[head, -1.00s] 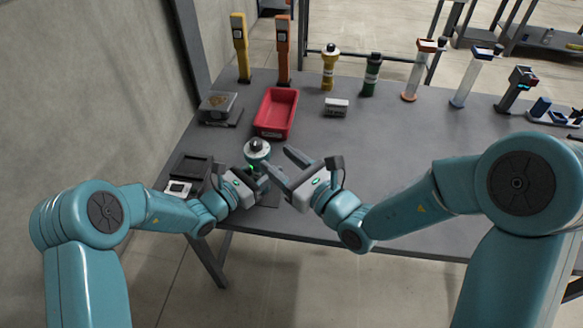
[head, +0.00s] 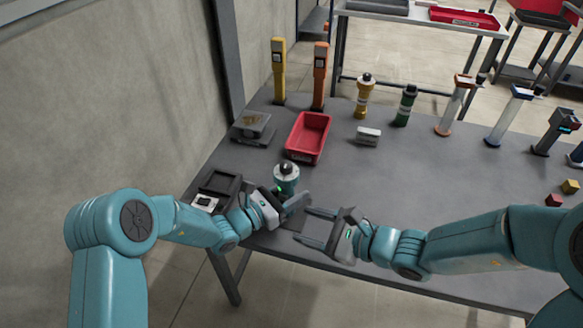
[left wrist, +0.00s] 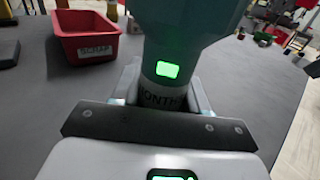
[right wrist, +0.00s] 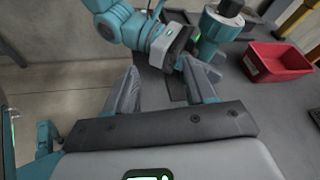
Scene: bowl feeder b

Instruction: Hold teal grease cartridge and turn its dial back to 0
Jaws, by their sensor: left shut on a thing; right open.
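The teal grease cartridge (head: 286,180) stands upright at the near left of the table, with a white band and a dark top. In the left wrist view its teal body and a lit green window (left wrist: 167,70) show, with part of a word, "ONTH", on a pale ring below. My left gripper (head: 290,204) is shut on the cartridge's lower part. In the right wrist view the cartridge (right wrist: 213,35) stands beyond my fingers. My right gripper (head: 306,228) is open and empty, to the right of and nearer than the cartridge. The dial's setting cannot be read.
A red bin (head: 308,137) stands behind the cartridge, with a scale (head: 254,127) to its left. A dark open box (head: 219,184) lies at the left edge. A yellow cartridge (head: 363,96) and a green cartridge (head: 405,105) stand farther back. The table's middle right is clear.

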